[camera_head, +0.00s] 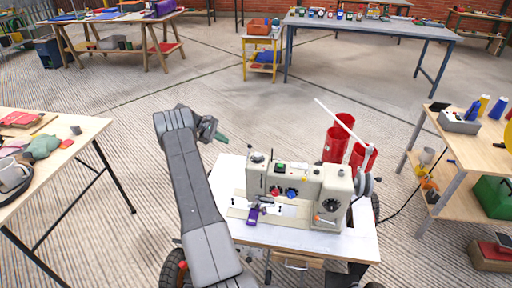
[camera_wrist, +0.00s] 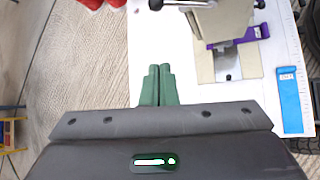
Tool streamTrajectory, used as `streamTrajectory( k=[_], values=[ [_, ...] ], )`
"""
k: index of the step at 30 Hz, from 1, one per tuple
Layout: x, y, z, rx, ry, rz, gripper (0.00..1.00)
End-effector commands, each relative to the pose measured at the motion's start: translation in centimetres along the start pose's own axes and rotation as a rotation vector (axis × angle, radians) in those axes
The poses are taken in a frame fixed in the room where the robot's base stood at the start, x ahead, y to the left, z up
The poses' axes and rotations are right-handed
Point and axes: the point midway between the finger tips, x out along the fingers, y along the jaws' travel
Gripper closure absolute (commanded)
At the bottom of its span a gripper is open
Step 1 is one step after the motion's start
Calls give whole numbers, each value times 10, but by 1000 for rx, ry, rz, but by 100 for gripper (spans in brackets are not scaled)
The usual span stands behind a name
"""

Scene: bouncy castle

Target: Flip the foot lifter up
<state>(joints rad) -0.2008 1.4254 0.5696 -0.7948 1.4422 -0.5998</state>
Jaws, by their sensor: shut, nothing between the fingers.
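A cream sewing machine (camera_head: 312,185) stands on a white-topped table (camera_head: 300,241) in the head view. A purple part (camera_head: 253,214) sits low at its left end, by the needle area. It also shows in the wrist view (camera_wrist: 238,39), and looks like the foot lifter, though I cannot tell for certain. My gripper (camera_head: 221,138) is up and left of the machine, apart from it. In the wrist view its green fingers (camera_wrist: 158,84) are together and empty, left of the purple part.
Red cylinders (camera_head: 337,143) stand behind the machine, with a thin white rod slanting above them. A blue piece (camera_wrist: 290,100) lies on the white top in the wrist view. Workbenches stand left (camera_head: 72,130) and right (camera_head: 474,146). The floor behind the machine is open.

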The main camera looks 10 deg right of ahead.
Motion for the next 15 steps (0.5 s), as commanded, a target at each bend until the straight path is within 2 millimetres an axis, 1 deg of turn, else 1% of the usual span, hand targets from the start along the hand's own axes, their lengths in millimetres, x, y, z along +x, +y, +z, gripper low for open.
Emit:
streamTrajectory(
  k=[11, 15],
  values=[
    [1, 0, 0, 0, 0, 0, 100],
    [12, 0, 0, 0, -2, -2, 100]
  ],
)
